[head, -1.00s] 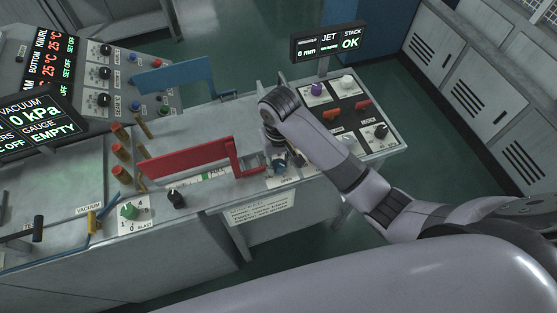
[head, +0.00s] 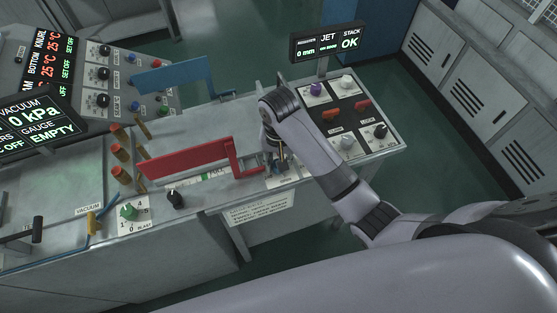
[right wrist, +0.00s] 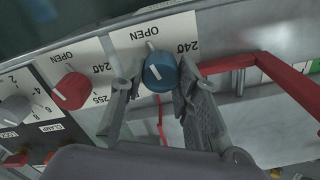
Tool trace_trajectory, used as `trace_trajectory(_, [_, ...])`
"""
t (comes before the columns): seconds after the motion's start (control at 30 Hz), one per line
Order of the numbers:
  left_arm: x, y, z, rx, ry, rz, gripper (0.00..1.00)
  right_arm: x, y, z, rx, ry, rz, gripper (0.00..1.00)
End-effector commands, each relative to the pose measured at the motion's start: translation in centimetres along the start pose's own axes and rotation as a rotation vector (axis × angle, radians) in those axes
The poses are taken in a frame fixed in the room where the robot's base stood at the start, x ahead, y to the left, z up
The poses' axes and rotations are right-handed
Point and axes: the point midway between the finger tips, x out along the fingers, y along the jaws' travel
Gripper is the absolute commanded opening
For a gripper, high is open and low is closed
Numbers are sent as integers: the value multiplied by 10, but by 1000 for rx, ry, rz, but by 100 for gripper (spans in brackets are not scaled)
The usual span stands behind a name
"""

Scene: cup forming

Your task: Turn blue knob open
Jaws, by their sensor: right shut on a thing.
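The blue knob (right wrist: 160,72) sits on a white plate (right wrist: 133,38) marked OPEN and 240 in the right wrist view. Its white line runs at a slant. My right gripper (right wrist: 156,85) has one finger on each side of the knob and is shut on it. In the head view my right gripper (head: 277,163) reaches down at the front edge of the bench, beside the red bracket, and mostly hides the knob. My left gripper is not in view.
A red knob (right wrist: 71,91) on a similar plate stands left of the blue one in the wrist view. The red bracket (head: 190,160) is close by my gripper. A panel of several knobs (head: 346,114) and a display reading JET STACK OK (head: 328,41) lie to the right.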

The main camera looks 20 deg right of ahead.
Motion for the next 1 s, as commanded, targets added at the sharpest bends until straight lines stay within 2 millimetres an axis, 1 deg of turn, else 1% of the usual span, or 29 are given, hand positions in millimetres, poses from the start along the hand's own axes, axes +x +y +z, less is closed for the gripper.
trace_trajectory(0.23, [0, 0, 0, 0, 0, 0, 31, -2, 0, -2, 2, 5, -2, 1])
trace_trajectory(0.27, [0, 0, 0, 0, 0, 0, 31, -2, 0, -2, 2, 5, -3, 31])
trace_trajectory(0.53, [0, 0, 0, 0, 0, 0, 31, -1, 0, -1, 0, 2, -1, 49])
trace_trajectory(0.83, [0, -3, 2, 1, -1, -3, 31, -1, 0, 0, 0, 1, 0, 50])
trace_trajectory(0.93, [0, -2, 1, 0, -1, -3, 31, -7, 0, -1, -1, 2, -1, 50])
trace_trajectory(1.0, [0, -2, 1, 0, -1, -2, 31, -16, -1, -1, -1, 3, -3, 50])
